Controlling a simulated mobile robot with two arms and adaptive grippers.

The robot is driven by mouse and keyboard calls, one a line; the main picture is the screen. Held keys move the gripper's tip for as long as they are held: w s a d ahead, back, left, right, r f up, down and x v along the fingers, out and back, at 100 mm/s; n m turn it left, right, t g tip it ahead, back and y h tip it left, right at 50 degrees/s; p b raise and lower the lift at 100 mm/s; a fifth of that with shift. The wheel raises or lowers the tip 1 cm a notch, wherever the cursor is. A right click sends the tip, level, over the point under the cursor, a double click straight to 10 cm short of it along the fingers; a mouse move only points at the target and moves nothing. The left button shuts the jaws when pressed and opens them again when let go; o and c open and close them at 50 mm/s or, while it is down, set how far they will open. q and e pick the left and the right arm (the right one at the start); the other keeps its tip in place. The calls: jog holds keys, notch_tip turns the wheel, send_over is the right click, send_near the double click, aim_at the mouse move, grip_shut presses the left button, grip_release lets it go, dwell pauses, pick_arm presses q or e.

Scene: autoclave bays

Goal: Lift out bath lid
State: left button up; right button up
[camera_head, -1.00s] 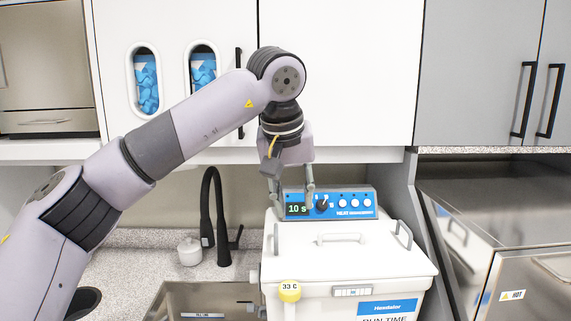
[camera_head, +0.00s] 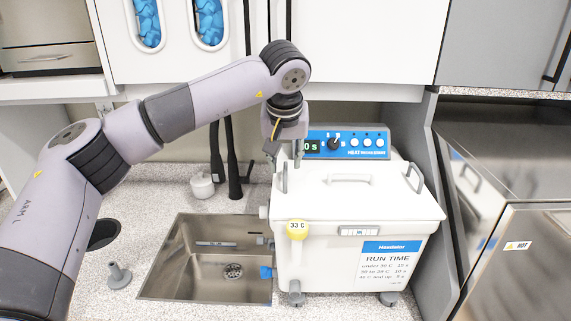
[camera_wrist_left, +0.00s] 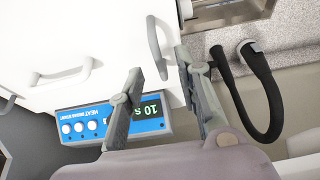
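The white bath lid (camera_head: 345,203) lies flat on the white bath (camera_head: 325,250). A low bar handle (camera_head: 350,180) is at its middle, with upright grey loop handles at its left end (camera_head: 284,178) and right end (camera_head: 413,178). My left gripper (camera_head: 286,158) points down just above the left loop. In the left wrist view my left gripper (camera_wrist_left: 160,68) is open and empty. The left loop (camera_wrist_left: 157,45) shows between and just beyond its fingertips, and contact cannot be told. The lid (camera_wrist_left: 60,35) fills the upper left there. My right gripper is not in view.
A blue control panel (camera_head: 347,144) stands behind the lid, close to my left gripper. A black tap (camera_head: 234,165) and a steel sink (camera_head: 190,265) are to the left. A steel unit marked HOT (camera_head: 515,246) is to the right. Wall cupboards (camera_head: 365,40) are above.

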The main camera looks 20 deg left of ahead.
aim_at(285, 168)
pick_arm(q)
jog(key=x, duration=0.3)
jog(key=shift+f+p, duration=0.2)
jog(key=shift+p, duration=0.2)
jog(key=shift+w+f, duration=0.25)
jog(key=shift+f, duration=0.2)
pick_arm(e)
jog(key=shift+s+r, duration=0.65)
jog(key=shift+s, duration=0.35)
pick_arm(q)
jog(key=shift+s, duration=0.1)
grip_shut()
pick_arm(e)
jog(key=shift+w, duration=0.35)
pick_arm(q)
jog(key=shift+r, duration=0.1)
